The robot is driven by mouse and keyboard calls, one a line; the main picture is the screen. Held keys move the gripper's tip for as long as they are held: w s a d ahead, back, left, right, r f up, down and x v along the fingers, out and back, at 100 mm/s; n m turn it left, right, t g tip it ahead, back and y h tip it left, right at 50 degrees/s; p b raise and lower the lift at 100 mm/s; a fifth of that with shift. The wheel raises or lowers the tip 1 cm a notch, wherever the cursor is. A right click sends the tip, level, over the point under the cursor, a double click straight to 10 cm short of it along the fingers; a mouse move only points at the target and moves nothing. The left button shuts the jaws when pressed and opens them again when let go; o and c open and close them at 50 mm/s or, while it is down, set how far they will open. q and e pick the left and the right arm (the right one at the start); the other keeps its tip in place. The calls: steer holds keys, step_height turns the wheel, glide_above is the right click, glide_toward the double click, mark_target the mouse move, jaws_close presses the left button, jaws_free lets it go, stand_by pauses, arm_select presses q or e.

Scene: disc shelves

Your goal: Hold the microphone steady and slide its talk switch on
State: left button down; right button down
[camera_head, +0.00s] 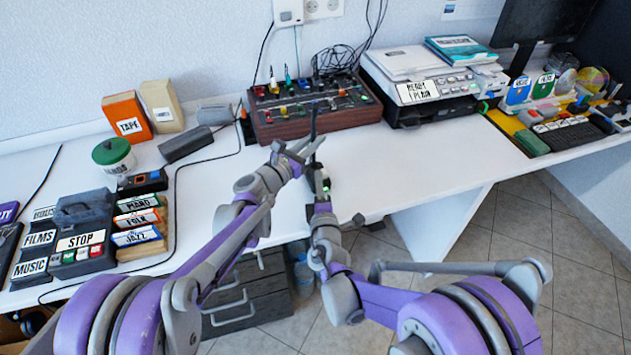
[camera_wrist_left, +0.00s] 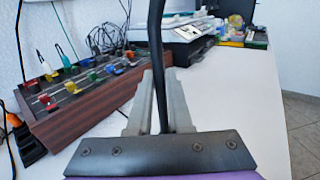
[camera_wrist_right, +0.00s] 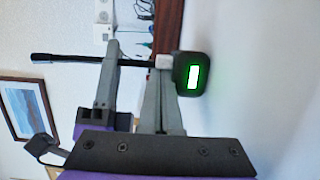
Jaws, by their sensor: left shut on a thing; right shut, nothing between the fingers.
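My left gripper (camera_head: 306,150) is shut around the stem; the left wrist view shows the stem (camera_wrist_left: 156,60) between the fingers. In the right wrist view the microphone lies sideways, with its tip at the left and its black body (camera_wrist_right: 179,74) at the right. A bright green window (camera_wrist_right: 193,77) glows on that body. My right gripper (camera_wrist_right: 164,63) is shut and empty, its fingertips right at the body; whether they touch is unclear.
A wooden mixer (camera_head: 312,112) stands just behind the microphone. A printer (camera_head: 418,82) is at back right. Boxes, a tin (camera_head: 113,155) and a cassette recorder (camera_head: 80,240) fill the left side. The white tabletop (camera_head: 385,165) to the right is clear.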

steer(key=a, duration=0.1)
steer(key=s+a, duration=0.1)
steer(key=a, duration=0.2)
steer(key=shift+s, duration=0.4)
steer(key=s, duration=0.3)
steer(key=s+d, duration=0.1)
steer(key=s, duration=0.5)
steer(key=shift+s+d, duration=0.15)
steer(key=shift+s, duration=0.1)
arm_select(q)
steer(key=c, duration=0.8)
jaws_free()
steer(key=shift+o, duration=0.2)
steer(key=shift+s+a, duration=0.1)
